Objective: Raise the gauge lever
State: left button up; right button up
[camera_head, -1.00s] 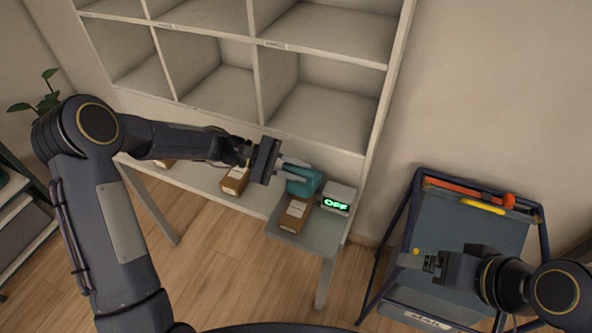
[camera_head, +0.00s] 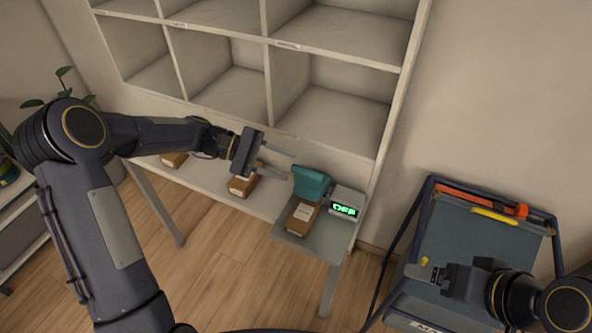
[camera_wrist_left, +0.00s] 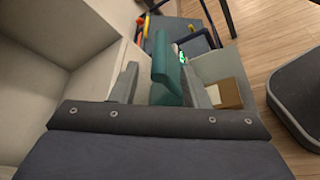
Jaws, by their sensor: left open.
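No part that I can surely call a gauge lever stands out. A teal block-like part (camera_head: 311,183) rises at the right end of the shelf ledge, beside a small white box with a green lit display (camera_head: 344,209). The display seems to read OFF, but it is blurred. My left gripper (camera_head: 286,165) is open and empty, just left of the teal part with a small gap. In the left wrist view the teal part (camera_wrist_left: 166,72) shows between and beyond the two fingers. My right gripper (camera_head: 430,273) is at the lower right; its jaws are too small to judge.
A brown carton (camera_head: 303,217) stands in front of the teal part, and another carton (camera_head: 243,184) is farther left on the ledge. Pale cubbyholes (camera_head: 335,118) rise behind. A dark-framed mail bin (camera_head: 470,240) stands at right, with floor between it and the ledge.

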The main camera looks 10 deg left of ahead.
aim_at(310, 178)
pick_arm(q)
jog(key=shift+a+r, duration=0.15)
jog(key=shift+a, duration=0.4)
jog(key=shift+c, duration=0.3)
